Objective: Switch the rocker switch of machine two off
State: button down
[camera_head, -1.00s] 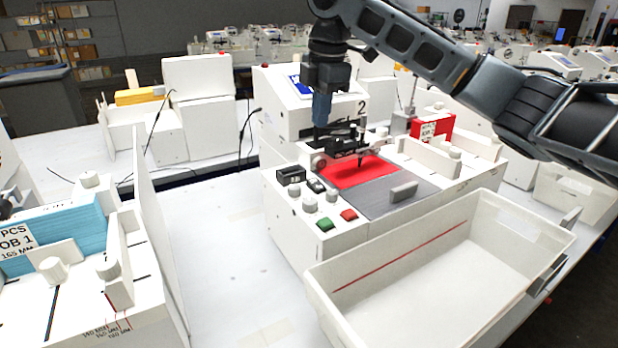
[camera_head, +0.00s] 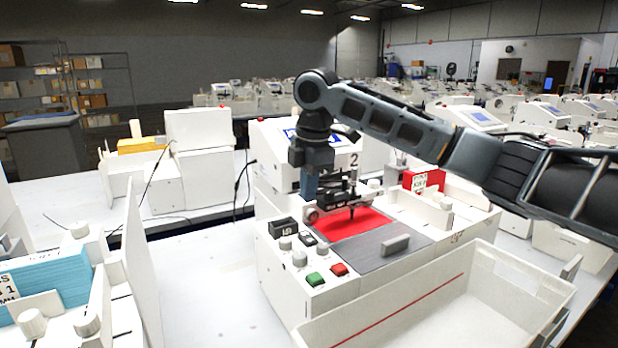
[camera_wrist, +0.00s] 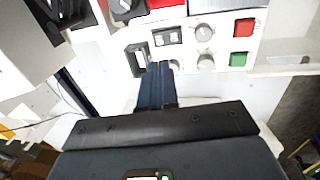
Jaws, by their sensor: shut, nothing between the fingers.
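Machine two (camera_head: 275,150), a white plotter marked "2", stands at the centre of the head view. Its front-left panel holds a black raised box with pale markings (camera_head: 283,227) and a dark plate with two pale rectangles (camera_head: 308,238). In the wrist view the box (camera_wrist: 137,60) and plate (camera_wrist: 167,37) show near the fingertips. Which of these is the rocker switch, and its position, I cannot tell for sure. My gripper (camera_head: 309,192) points down, shut and empty, above the panel's back-left side near the pen carriage. Its blue fingers (camera_wrist: 160,68) end just beside the box and plate in the wrist view.
A green button (camera_head: 315,280), a red button (camera_head: 340,269) and grey knobs (camera_head: 300,258) share the panel. The pen carriage (camera_head: 335,205) stands over red material (camera_head: 352,225). A white bin (camera_head: 480,285) sits at the front right.

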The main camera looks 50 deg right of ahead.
aim_at(305, 234)
jog(key=f, duration=0.3)
jog(key=w+f, duration=0.1)
jog(key=f, duration=0.2)
jog(key=f+p, duration=0.1)
jog(key=f, duration=0.2)
jog(key=shift+w+d, duration=0.15)
jog(key=shift+d, duration=0.05)
jog(key=shift+w+f, duration=0.1)
jog(key=shift+f, duration=0.05)
jog(key=shift+p, duration=0.3)
jog(key=shift+s+a+p, duration=0.25)
jog(key=shift+s+p, duration=0.15)
jog(key=shift+s, duration=0.35)
jog(key=shift+a+r+p, duration=0.1)
jog(key=shift+r+p, duration=0.55)
jog(key=shift+r, duration=0.15)
notch_tip(305, 234, up, 12)
jog(key=s, duration=0.2)
jog(key=shift+a+r, duration=0.15)
jog(key=shift+r, duration=0.05)
